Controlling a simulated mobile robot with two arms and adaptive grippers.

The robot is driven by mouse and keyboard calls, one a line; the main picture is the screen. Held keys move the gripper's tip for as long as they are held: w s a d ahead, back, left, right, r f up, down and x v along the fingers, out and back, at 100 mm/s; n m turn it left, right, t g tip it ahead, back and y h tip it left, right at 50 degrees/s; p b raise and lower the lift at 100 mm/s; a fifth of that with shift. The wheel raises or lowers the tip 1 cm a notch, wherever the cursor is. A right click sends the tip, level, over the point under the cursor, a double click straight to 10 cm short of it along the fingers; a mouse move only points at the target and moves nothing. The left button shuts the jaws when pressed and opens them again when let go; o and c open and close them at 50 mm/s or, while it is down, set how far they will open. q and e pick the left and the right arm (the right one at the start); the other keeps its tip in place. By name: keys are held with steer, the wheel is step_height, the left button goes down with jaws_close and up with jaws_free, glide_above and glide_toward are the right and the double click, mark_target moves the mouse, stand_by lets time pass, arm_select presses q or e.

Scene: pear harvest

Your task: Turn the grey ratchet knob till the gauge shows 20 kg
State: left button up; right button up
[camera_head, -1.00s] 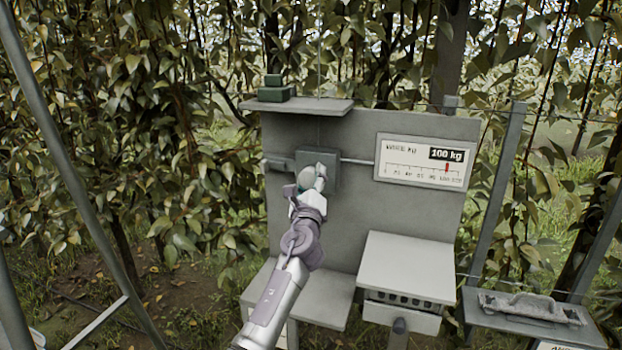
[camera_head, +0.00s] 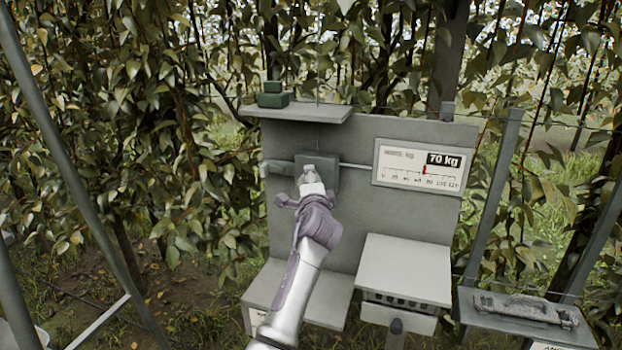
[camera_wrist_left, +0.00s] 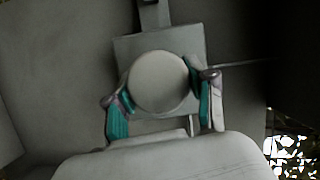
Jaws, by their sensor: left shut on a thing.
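The grey ratchet knob (camera_wrist_left: 160,82) is round and shows in the left wrist view in front of a square housing (camera_wrist_left: 128,48). My left gripper (camera_wrist_left: 160,88) is shut on the knob, with one teal-padded finger on each side of it. In the head view my left gripper (camera_head: 311,180) covers most of the knob in front of the housing. My right gripper is not in view.
A small green block (camera_head: 273,95) sits on the top shelf (camera_head: 300,112). A light box with a sloping lid (camera_head: 405,270) stands at lower right, and a grey tool (camera_head: 525,308) lies on a side shelf. Leafy trees and slanting posts surround the panel.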

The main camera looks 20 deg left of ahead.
arm_select(q)
steer(key=n+p, duration=0.1)
steer(key=n, duration=0.1)
steer(key=n+g+h+p, duration=0.1)
steer(key=n+p, duration=0.1)
steer(key=shift+r+g, duration=0.2)
steer(key=shift+g, duration=0.1)
steer(key=n+g+h+p, duration=0.1)
steer(key=n+p, duration=0.2)
steer(key=shift+h+p, duration=0.4)
steer(key=n+h+p, duration=0.1)
steer(key=n+p, duration=0.1)
steer(key=shift+a+n+g, duration=0.1)
steer(key=shift+n+g, duration=0.2)
steer(key=shift+n, duration=0.1)
steer(key=shift+f+n+h+p, duration=0.2)
steer(key=shift+n+h+p, duration=0.7)
steer(key=shift+n, duration=0.1)
steer(key=shift+f, duration=0.1)
steer(key=o, duration=1.2)
steer(key=shift+c, duration=0.2)
steer(key=shift+s+r, duration=0.1)
steer(key=shift+r, duration=0.1)
